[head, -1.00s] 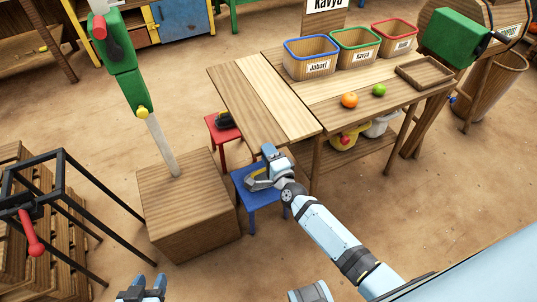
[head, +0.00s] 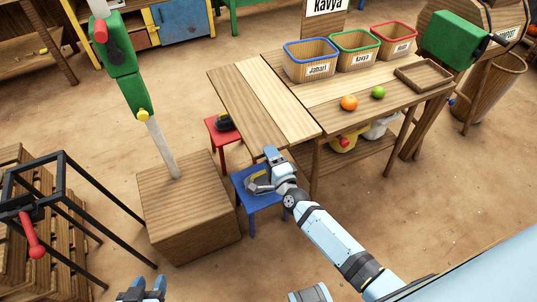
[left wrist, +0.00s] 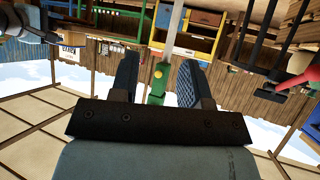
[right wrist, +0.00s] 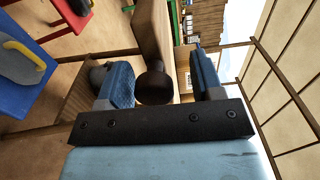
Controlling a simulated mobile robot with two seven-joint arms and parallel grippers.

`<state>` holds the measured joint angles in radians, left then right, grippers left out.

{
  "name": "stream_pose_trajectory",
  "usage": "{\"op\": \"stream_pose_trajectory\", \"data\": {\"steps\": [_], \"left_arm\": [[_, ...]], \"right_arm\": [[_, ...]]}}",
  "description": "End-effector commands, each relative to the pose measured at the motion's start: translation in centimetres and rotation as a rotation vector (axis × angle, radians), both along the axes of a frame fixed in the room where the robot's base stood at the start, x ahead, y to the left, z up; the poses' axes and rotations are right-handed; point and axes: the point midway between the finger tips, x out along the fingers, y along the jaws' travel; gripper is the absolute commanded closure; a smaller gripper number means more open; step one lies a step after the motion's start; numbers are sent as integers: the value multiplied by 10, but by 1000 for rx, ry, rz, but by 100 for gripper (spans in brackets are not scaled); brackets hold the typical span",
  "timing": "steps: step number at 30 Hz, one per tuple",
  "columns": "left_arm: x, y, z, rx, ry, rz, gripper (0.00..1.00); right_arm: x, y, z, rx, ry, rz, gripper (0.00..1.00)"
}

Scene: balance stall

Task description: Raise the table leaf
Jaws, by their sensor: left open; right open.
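The wooden table (head: 300,95) has a leaf (head: 238,102) at its left end, a board darker than the pale one beside it. I cannot judge its tilt surely. My right gripper (head: 265,166) is at the leaf's near corner, above a blue stool. In the right wrist view a round dark knob (right wrist: 154,86) sits between the open fingers, beside the leaf's wooden board (right wrist: 150,30); contact with the fingers is unclear. My left gripper (head: 148,284) is open and empty at the bottom of the head view, away from the table.
The blue stool (head: 270,202), with a grey and yellow object on it, stands under the leaf. A red stool (head: 220,137) is behind it. Baskets, an orange (head: 349,103) and a green fruit (head: 378,92) are on the table.

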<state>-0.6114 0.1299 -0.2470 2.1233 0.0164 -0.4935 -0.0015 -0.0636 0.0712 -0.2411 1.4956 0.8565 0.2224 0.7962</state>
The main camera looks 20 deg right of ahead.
Motion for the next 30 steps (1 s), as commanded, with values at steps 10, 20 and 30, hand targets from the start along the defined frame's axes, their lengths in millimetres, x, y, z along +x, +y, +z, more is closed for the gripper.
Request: {"op": "stream_pose_trajectory", "data": {"steps": [10, 20, 30], "left_arm": [[-2, 1, 2, -4, 21, 5, 57], [-2, 1, 2, -6, 21, 7, 57], [-1, 1, 2, -5, 21, 8, 57]], "right_arm": [[-55, -4, 1, 0, 1, 0, 39], [-62, -5, 1, 1, -1, 0, 39], [-62, -5, 1, 1, -1, 0, 39]]}}
